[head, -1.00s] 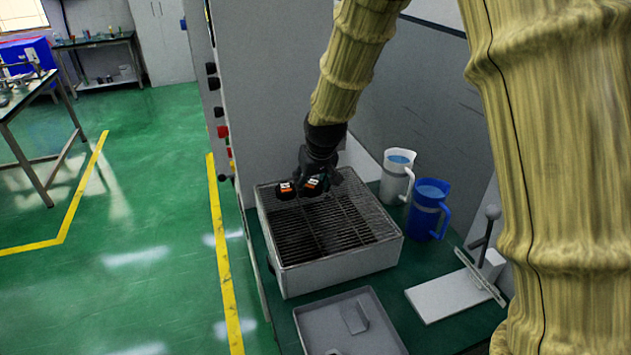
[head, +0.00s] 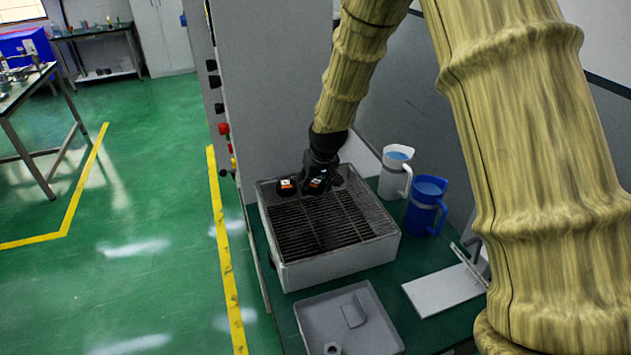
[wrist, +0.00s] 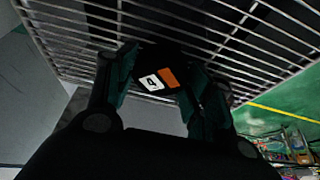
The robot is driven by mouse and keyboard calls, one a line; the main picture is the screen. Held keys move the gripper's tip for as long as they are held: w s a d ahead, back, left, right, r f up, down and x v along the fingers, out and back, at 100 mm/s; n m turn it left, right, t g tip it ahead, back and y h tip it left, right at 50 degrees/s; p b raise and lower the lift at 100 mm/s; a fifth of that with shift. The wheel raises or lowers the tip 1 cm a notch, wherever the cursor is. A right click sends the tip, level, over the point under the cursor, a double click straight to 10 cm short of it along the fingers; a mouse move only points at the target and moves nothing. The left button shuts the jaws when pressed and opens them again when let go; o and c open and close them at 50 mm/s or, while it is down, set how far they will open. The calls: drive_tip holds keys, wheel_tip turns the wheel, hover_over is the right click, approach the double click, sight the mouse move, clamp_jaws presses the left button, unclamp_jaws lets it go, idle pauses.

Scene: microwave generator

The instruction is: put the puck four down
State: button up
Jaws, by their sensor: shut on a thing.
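Puck four (wrist: 157,76) is dark, with a white label reading 4 and an orange patch. In the wrist view it sits between the fingers of my gripper (wrist: 158,82), which is shut on it, close to the wire rack. In the head view my gripper (head: 318,182) is at the back of the rack (head: 325,228), a wire grid in a white box. I cannot tell whether the puck touches the wires. Another dark puck (head: 287,187) with a white and orange label sits on the rack just left of my gripper.
A white jug (head: 395,175) and a blue jug (head: 426,208) stand right of the rack. A grey tray (head: 347,318) lies in front of it, and a white plate with a lever (head: 440,290) at the right. The rack's front half is clear.

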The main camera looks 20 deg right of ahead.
drive_tip(key=shift+f, duration=0.15)
drive_tip(key=o, duration=0.8)
drive_tip(key=shift+b+v, duration=1.35)
drive_tip(key=shift+v, duration=4.75)
drive_tip(key=shift+w, duration=0.15)
